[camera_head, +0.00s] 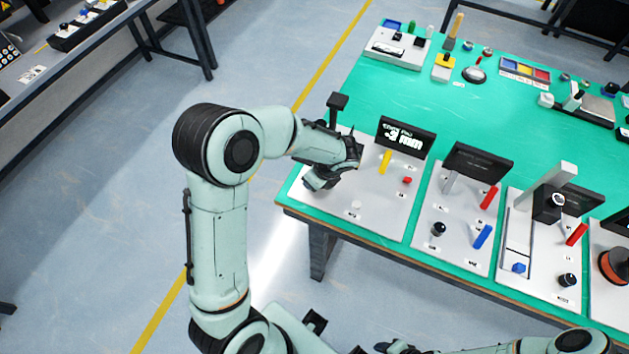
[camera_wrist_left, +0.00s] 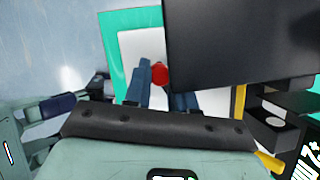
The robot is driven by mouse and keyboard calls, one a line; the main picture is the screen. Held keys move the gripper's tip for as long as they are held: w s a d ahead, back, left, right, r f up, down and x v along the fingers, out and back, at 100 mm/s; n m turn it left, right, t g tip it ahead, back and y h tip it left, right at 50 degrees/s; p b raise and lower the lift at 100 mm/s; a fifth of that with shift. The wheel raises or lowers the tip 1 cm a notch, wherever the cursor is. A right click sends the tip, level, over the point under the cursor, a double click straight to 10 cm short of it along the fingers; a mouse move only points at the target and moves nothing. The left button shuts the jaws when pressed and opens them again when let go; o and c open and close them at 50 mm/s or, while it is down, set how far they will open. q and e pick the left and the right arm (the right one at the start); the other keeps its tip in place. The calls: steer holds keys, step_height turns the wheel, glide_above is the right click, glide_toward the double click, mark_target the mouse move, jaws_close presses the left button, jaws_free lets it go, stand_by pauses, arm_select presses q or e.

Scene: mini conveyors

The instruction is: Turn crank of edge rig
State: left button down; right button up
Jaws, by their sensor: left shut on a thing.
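The edge rig (camera_head: 384,209) is the leftmost pale panel at the near left corner of the green table, with a dark display reading white characters, a yellow lever and a small red knob. My left gripper (camera_head: 322,178) is low over the panel's left part and hides what is under it. In the left wrist view a red round knob (camera_wrist_left: 160,73), apparently the crank's handle, sits between the blue-grey fingers of my left gripper (camera_wrist_left: 162,84), shut on it. The rest of the crank is hidden. My right gripper (camera_head: 396,347) is at the bottom edge; its fingers are unclear.
A black block on a post (camera_head: 338,102) stands behind my left wrist. Other panels with levers and knobs stand to the right, including a tall grey post (camera_head: 556,180). Small items line the table's far side. The green surface between is clear.

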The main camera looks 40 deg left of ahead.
arm_select(q)
steer(key=shift+w+a+m+t, duration=0.15)
steer(key=shift+m+t, duration=0.05)
steer(key=shift+m, duration=0.35)
steer(key=shift+w+a+m+t, duration=0.15)
steer(key=shift+m+t, duration=0.05)
steer(key=shift+m, duration=0.35)
steer(key=c, duration=0.9)
jaws_free()
steer(key=shift+c, duration=0.2)
steer(key=p+v, duration=0.1)
steer(key=v, duration=1.2)
steer(key=shift+r+p, duration=0.25)
steer(key=shift+p, duration=0.05)
arm_select(e)
steer(key=shift+w+r, duration=0.8)
steer(key=shift+r, duration=0.25)
